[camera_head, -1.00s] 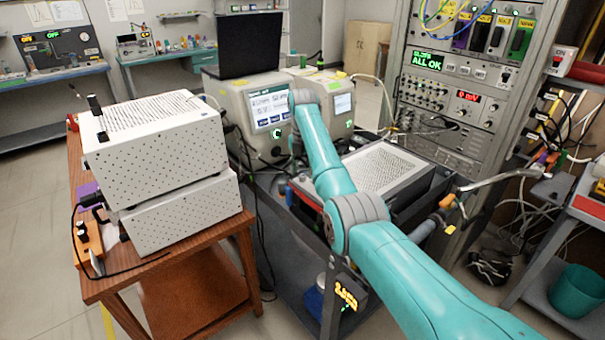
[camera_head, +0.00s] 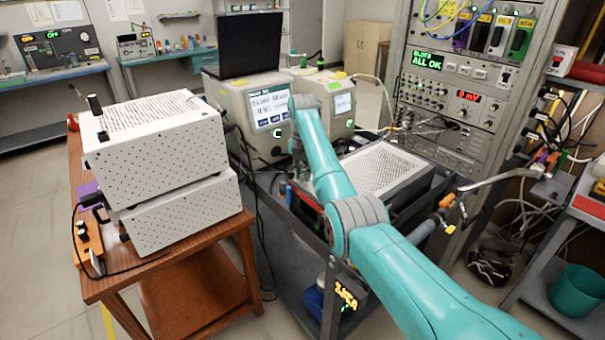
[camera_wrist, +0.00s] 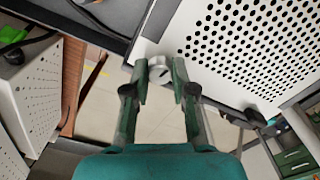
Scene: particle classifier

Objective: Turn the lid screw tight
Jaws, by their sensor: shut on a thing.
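The lid screw (camera_wrist: 159,70) is a short silver knob with a dark slot, at the edge of a white perforated lid (camera_wrist: 250,50) in the wrist view. My gripper (camera_wrist: 160,77) has its two teal fingers on either side of the screw and is shut on it. In the head view the box with the perforated lid (camera_head: 388,168) lies on the dark cart, right of my arm. My arm hides the screw and my gripper there. How tight the screw sits cannot be told.
Two white perforated boxes (camera_head: 155,140) are stacked on a wooden table at left. An instrument with a lit screen (camera_head: 265,107) stands behind my arm. A tall equipment rack (camera_head: 460,90) stands behind the cart at right. Cables hang near the right bench.

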